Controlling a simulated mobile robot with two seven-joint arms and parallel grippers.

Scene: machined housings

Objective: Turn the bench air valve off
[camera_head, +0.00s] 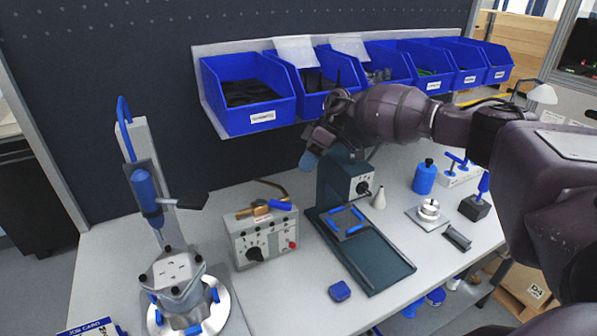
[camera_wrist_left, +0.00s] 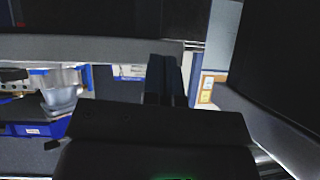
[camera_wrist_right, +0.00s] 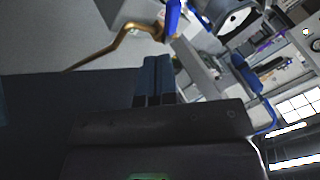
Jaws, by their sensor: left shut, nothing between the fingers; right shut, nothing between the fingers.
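The air valve (camera_head: 260,208) is a brass fitting on top of a grey control box (camera_head: 262,240), with a curved brass pipe behind it. Its blue lever handle (camera_head: 281,205) sticks out to the right. The blue handle (camera_wrist_right: 173,16) and brass pipe (camera_wrist_right: 112,45) also show at the top of the right wrist view. My right gripper (camera_head: 309,161) is shut and empty, up and to the right of the valve, apart from it. My left gripper (camera_wrist_left: 164,80) is shut and empty in the left wrist view; it is not in the head view.
Blue bins (camera_head: 250,95) line the back panel above the bench. A dark green press (camera_head: 340,185) stands right of the valve box. A fixture with a blue-handled clamp (camera_head: 147,190) stands at left.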

